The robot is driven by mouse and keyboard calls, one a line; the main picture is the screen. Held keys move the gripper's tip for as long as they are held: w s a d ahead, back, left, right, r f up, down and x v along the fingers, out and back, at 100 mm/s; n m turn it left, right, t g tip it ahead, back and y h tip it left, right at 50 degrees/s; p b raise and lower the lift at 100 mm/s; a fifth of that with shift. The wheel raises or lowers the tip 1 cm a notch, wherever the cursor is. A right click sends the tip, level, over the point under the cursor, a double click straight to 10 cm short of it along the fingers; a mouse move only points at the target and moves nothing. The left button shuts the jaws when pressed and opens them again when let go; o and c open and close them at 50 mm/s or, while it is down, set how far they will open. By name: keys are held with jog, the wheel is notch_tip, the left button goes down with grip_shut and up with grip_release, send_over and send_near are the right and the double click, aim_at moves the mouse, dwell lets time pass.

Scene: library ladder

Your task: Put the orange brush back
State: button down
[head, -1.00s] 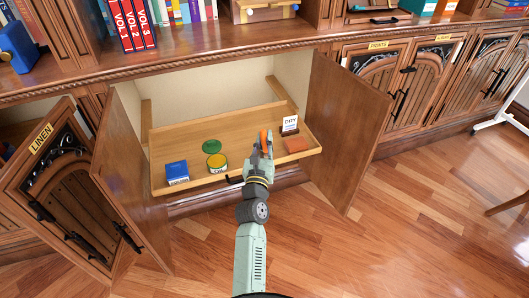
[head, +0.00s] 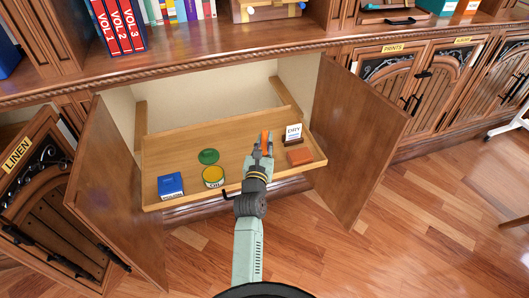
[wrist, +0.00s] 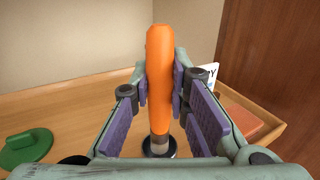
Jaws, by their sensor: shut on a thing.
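The orange brush (wrist: 160,75) stands upright between the purple-padded fingers of my gripper (wrist: 162,92) in the wrist view. Its lower end has a pale band and a dark round part near the tray's wooden surface; I cannot tell whether it touches. In the head view my gripper (head: 262,150) is over the pulled-out wooden tray (head: 235,170) and shut on the brush, whose orange top (head: 266,137) shows. A white card reading DRY (head: 293,131) on a dark stand is just right of the brush.
On the tray are a green disc (head: 208,156), a yellow-topped tin (head: 213,176), a blue box (head: 170,185) and an orange-red block (head: 300,157). Open cabinet doors flank it on the left (head: 115,195) and right (head: 352,140). The tray's back middle is bare.

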aim_at(264, 152)
notch_tip(264, 152, down, 4)
jog(key=shift+f, duration=0.1)
jog(key=c, duration=1.5)
grip_release()
jog(key=shift+c, duration=0.2)
